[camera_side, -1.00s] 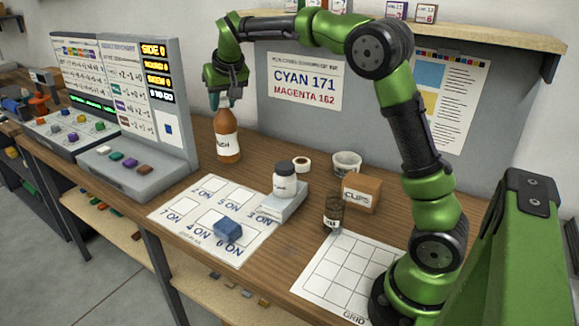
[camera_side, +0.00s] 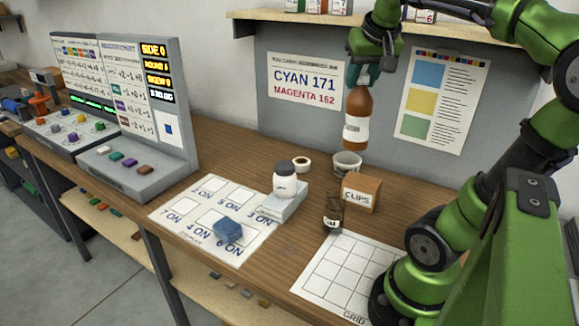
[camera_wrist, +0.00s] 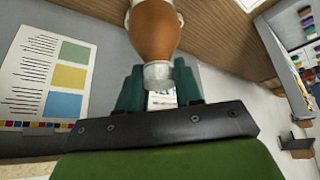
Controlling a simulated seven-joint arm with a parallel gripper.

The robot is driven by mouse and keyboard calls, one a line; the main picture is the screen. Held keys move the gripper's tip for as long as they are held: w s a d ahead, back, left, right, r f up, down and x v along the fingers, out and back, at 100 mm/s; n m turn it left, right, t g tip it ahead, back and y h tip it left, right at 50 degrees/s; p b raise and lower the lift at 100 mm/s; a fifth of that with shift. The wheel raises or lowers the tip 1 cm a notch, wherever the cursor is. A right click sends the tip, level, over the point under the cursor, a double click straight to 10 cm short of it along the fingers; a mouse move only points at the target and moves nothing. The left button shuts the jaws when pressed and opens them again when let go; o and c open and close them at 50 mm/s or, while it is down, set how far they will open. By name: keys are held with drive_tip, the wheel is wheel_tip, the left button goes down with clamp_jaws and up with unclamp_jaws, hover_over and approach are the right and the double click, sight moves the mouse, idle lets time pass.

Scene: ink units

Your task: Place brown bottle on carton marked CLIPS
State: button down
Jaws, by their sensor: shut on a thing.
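The brown bottle (camera_side: 357,108) with a white label hangs upright in the air from my gripper (camera_side: 363,76), which is shut on its neck. It is above the carton marked CLIPS (camera_side: 361,194), a small brown box on the bench, with a clear gap between them. In the wrist view the bottle (camera_wrist: 154,30) shows between the fingers of my gripper (camera_wrist: 158,88), its pale cap or neck at the fingertips. The carton cannot be made out in the wrist view.
A small dark jar (camera_side: 333,214) stands left of the carton, and a pale cup (camera_side: 346,164) stands behind it. A white bottle (camera_side: 285,184) sits on a grey block (camera_side: 283,208). A wooden shelf (camera_side: 440,32) runs along the wall above.

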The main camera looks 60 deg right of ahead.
drive_tip(key=s+a+f, duration=0.4)
drive_tip(key=s+f, duration=0.5)
drive_tip(key=s, duration=0.1)
drive_tip(key=w+d+f, duration=0.5)
drive_tip(key=w+d, duration=0.4)
drive_tip(key=d, duration=0.3)
drive_tip(key=shift+w+d, duration=0.15)
drive_tip(key=shift+d, duration=0.25)
drive_tip(key=shift+f, duration=0.15)
drive_tip(key=c, duration=0.8)
unclamp_jaws()
drive_tip(key=shift+f, duration=0.1)
drive_tip(key=shift+o, duration=0.2)
